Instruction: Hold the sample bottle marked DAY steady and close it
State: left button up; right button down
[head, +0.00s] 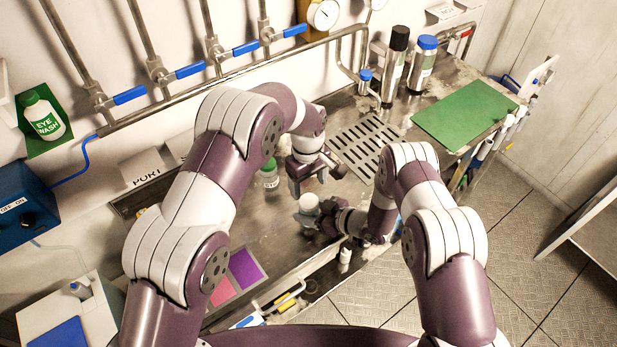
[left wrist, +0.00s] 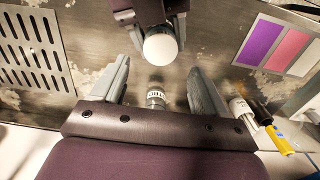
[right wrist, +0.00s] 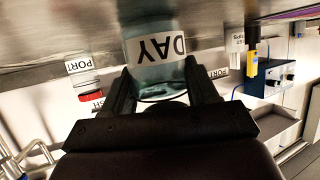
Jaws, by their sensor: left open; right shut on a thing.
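The DAY bottle (right wrist: 155,48) is clear with a white label, which reads upside down in the right wrist view. My right gripper (head: 328,216) is shut on its sides. The bottle's pale round top (head: 309,204) faces up in the head view and shows white in the left wrist view (left wrist: 160,47); I cannot tell whether that is a cap or the mouth. My left gripper (head: 314,176) is open, further back toward the wall and apart from the bottle. A small pale ridged item (left wrist: 155,97) shows between its fingers; I cannot tell whether it is held.
A green-capped bottle (head: 268,173) stands left of my left gripper. A red-capped bottle (right wrist: 90,97) shows in the right wrist view. The drain grating (head: 366,146) lies to the right, the purple mat (head: 246,269) to the left. Tall bottles (head: 421,66) and a green board (head: 465,115) are beyond.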

aim_at(309, 200)
pick_arm(q)
notch_tip(309, 200, down, 6)
jog(key=shift+f, duration=0.1)
dwell(0.4)
jog(key=c, duration=1.1)
jog(key=m, duration=0.3)
jog(key=o, duration=1.2)
jog(key=shift+c, duration=0.2)
jog(key=shift+r, duration=2.3)
